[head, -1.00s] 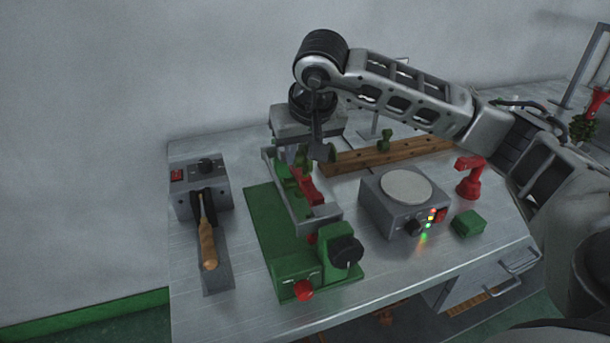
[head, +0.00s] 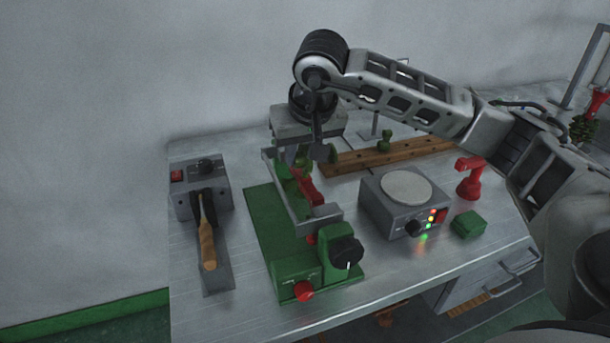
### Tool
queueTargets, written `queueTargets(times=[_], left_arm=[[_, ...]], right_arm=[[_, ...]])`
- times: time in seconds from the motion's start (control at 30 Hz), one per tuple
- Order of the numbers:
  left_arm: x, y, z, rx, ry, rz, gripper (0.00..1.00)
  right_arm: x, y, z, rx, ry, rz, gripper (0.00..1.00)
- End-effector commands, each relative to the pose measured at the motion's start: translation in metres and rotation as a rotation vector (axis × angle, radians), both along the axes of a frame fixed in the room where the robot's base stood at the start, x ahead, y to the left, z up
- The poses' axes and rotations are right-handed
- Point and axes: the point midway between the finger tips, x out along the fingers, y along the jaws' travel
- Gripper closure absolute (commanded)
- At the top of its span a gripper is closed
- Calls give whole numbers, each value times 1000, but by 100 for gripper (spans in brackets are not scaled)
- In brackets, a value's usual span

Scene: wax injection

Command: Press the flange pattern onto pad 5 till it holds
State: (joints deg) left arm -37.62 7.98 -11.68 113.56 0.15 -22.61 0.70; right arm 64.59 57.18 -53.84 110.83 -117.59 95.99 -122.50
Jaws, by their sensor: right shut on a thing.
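My right gripper (head: 309,150) points down over the far end of the green fixture (head: 262,222). It is shut on a small green piece, which looks like the flange pattern (head: 299,166); the fingers hide much of it. The piece is at the far end of a red bar (head: 309,189) held in the fixture's grey frame (head: 318,218). I cannot tell whether it touches the bar. Pad numbers are too small to read, so I cannot single out pad 5. My left gripper is not in view.
A wooden rack (head: 425,148) with a green pattern (head: 385,139) stands behind. A grey box with a round plate (head: 405,187) and lit lamps is right of the fixture, near a red stand (head: 469,178) and green block (head: 468,224). A wooden-handled tool (head: 208,245) lies left.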

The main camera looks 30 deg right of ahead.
Motion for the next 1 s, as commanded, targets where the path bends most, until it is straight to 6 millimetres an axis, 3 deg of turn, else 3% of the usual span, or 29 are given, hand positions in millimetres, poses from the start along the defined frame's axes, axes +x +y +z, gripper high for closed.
queueTargets(times=[0.4,0.43,0.5,0.7,0.8,1.0], left_arm=[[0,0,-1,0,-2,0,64],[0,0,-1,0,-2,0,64],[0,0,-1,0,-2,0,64],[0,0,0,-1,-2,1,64],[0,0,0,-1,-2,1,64],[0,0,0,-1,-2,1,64]], right_arm=[[-1,0,-2,0,5,1,97],[-1,0,-2,0,6,1,70],[-1,0,-2,0,5,1,50],[0,0,-1,-1,3,1,50],[0,0,-1,0,2,1,25],[0,0,-1,0,2,1,25]])
